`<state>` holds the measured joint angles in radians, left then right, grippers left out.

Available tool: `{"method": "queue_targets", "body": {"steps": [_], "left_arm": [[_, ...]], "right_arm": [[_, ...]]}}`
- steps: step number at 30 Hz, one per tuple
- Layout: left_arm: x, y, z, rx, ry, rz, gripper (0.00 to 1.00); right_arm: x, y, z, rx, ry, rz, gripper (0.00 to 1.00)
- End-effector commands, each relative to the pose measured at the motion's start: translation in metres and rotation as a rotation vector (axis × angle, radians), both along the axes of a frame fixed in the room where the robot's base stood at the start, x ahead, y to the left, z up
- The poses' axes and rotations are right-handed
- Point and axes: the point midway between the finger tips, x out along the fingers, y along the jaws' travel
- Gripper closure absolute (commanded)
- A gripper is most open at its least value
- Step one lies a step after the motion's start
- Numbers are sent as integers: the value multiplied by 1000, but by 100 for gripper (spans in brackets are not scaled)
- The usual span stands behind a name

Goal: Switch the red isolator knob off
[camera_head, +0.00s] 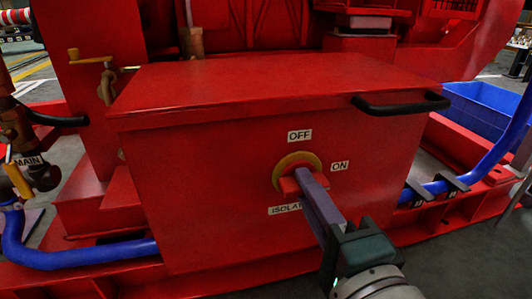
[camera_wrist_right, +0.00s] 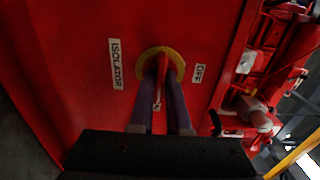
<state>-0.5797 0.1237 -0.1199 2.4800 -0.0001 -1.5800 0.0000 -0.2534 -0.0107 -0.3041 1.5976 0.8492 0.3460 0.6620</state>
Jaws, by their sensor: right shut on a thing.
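The red isolator knob (camera_wrist_right: 163,66) sits on a round yellow plate (camera_head: 283,166) on the front of a red box (camera_head: 190,190). The OFF label (camera_head: 299,135) is above it and the ON label (camera_head: 340,166) to its right. The ISOLATOR label (camera_wrist_right: 117,64) is below it, partly hidden by my gripper in the head view. My right gripper (camera_head: 306,184) is shut on the knob, one finger on each side. In the right wrist view the knob's red grip lies between the fingers (camera_wrist_right: 163,92), lengthwise across the OFF–ISOLATOR line. My left gripper is not in view.
A black bar handle (camera_head: 402,104) sticks out at the box's upper right. Blue hoses run low at left (camera_head: 85,256) and right (camera_head: 475,172). A valve with a MAIN label (camera_head: 28,161) stands at far left. A blue bin (camera_head: 478,108) is at right.

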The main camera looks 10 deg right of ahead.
Motion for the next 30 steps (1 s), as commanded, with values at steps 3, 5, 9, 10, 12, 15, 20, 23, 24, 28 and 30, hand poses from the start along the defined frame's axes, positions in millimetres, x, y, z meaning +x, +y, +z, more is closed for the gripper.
{"method": "queue_targets", "body": {"steps": [3,5,9,10,12,15,20,23,24,28,30], "left_arm": [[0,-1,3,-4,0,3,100],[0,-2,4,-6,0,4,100],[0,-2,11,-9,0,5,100],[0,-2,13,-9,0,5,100],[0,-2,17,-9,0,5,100],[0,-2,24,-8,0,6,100],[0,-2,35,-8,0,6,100],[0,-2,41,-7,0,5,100],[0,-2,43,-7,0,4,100],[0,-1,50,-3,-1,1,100],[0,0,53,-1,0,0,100]], "right_arm": [[0,0,1,-19,-2,-1,100],[0,0,2,-37,-2,-1,100],[0,0,3,-105,-5,0,100],[0,0,3,-125,-4,0,100],[0,0,3,-175,-7,-1,100],[0,0,4,-261,-10,0,100],[0,0,4,-411,-15,-1,100],[1,0,4,-506,-18,0,100],[1,0,4,-544,-20,-1,100],[1,0,4,-669,-24,-1,100],[1,0,4,-733,-27,-1,100]]}}
